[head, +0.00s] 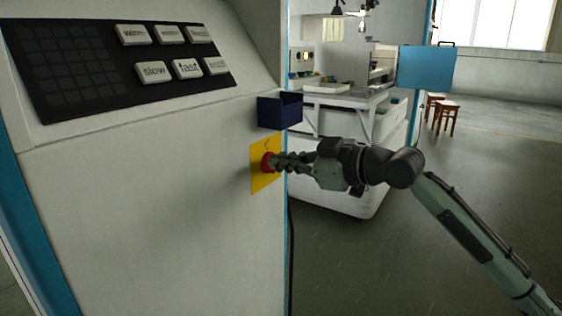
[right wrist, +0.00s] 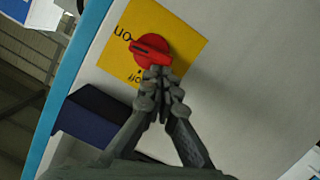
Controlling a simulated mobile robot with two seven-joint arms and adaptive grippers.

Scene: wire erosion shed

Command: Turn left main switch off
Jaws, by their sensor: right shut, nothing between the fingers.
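The main switch is a red rotary knob (head: 266,162) on a yellow plate (head: 265,180), at the right edge of the white cabinet's front. In the right wrist view the knob (right wrist: 150,46) has a raised bar whose dark-marked end points left, at the "on" label; the "off" label is below the knob on the yellow plate (right wrist: 185,35). My right gripper (head: 281,162) is shut and empty, its fingertips (right wrist: 160,76) at the knob's lower right edge. They look to be at or touching the knob; exact contact is unclear. My left gripper is not in view.
A dark blue open box (head: 279,111) is fixed on the cabinet just above the switch; it also shows in the right wrist view (right wrist: 95,118). A button panel (head: 120,60) is at upper left. A white machine (head: 345,100) stands behind.

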